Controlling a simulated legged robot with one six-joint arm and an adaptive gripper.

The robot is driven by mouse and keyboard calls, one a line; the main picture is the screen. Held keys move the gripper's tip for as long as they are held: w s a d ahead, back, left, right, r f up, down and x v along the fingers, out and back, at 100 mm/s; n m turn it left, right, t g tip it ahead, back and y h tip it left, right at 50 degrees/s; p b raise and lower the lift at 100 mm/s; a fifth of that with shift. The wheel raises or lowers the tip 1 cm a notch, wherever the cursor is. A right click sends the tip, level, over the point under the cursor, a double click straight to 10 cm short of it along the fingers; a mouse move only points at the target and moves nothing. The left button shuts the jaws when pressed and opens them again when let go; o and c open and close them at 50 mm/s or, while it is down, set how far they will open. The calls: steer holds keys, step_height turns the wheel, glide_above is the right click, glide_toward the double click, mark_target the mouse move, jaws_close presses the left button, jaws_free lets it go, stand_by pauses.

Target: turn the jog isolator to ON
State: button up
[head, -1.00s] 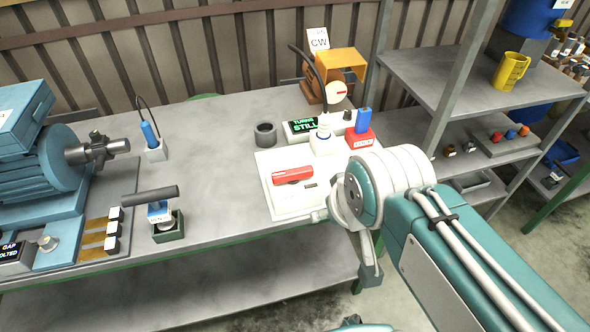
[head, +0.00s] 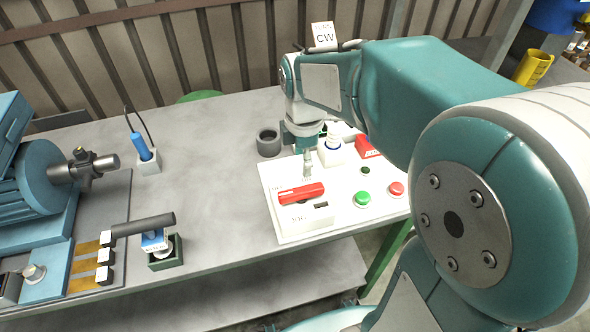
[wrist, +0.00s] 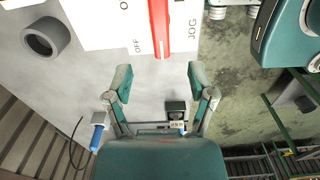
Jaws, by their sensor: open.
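The jog isolator's red handle (head: 300,193) lies roughly left to right on a white panel (head: 345,217). In the wrist view the red handle (wrist: 159,24) runs up out of the top edge. It lies between an OFF label and a JOG label. Another label is cut off at the top left, starting with O. My gripper (head: 310,168) points down just behind the handle in the head view. In the wrist view my gripper (wrist: 160,82) is open and empty, its fingers apart from the handle. The handle's far end is out of the wrist view.
A green button (head: 362,199) and a red button (head: 396,188) sit right of the handle. A dark ring (head: 268,142) stands behind left. A blue motor (head: 42,180) and a green box (head: 165,252) stand left.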

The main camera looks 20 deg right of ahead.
mark_target(301, 190)
steer(key=shift+w+a+f, duration=0.15)
steer(key=shift+a+f, duration=0.05)
steer(key=shift+f, duration=0.3)
step_height(301, 190, down, 10)
steer(key=shift+d+f, duration=0.1)
jaws_close()
